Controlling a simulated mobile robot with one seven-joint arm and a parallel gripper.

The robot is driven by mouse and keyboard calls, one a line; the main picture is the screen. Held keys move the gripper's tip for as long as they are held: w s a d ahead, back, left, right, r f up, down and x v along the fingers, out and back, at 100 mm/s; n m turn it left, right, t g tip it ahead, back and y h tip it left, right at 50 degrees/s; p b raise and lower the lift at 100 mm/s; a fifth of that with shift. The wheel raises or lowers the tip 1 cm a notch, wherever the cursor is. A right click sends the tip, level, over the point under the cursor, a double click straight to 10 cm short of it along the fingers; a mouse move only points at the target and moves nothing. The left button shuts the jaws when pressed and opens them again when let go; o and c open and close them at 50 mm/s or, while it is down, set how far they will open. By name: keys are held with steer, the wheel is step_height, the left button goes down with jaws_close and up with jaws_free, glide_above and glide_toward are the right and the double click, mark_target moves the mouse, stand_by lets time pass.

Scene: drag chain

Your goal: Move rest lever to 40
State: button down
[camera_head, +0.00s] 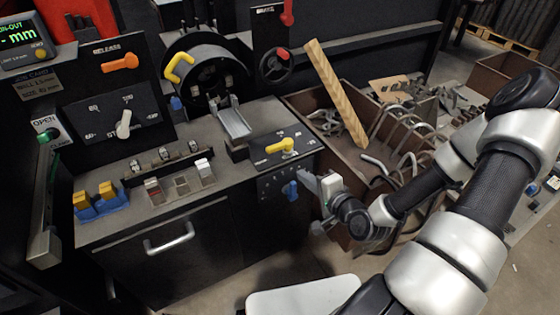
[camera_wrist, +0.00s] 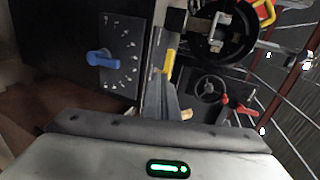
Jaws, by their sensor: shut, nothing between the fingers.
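No label reading "rest" is legible, so I cannot tell which control is the rest lever. A yellow lever (camera_head: 280,147) lies on a black plate with scale marks at the bench's right corner; it also shows in the wrist view (camera_wrist: 168,62). Below it, a blue knob (camera_head: 290,190) sits on the black side panel with small dial marks, also in the wrist view (camera_wrist: 104,58). A white lever (camera_head: 124,124) is on the upright scale panel at left. My gripper (camera_head: 308,180) is shut and empty, just right of the blue knob; contact cannot be told.
An orange release lever (camera_head: 119,63) is on the upright panel. A round machine with a yellow handle (camera_head: 179,67) stands behind the bench. Floor is open in front.

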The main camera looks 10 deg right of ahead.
steer(key=b, duration=0.2)
glide_toward(276, 151)
steer(key=f+x, duration=0.1)
steer(key=x, duration=0.4)
steer(key=shift+w+a+r+m, duration=0.1)
steer(key=shift+w+r+m, duration=0.2)
steer(key=shift+w, duration=0.2)
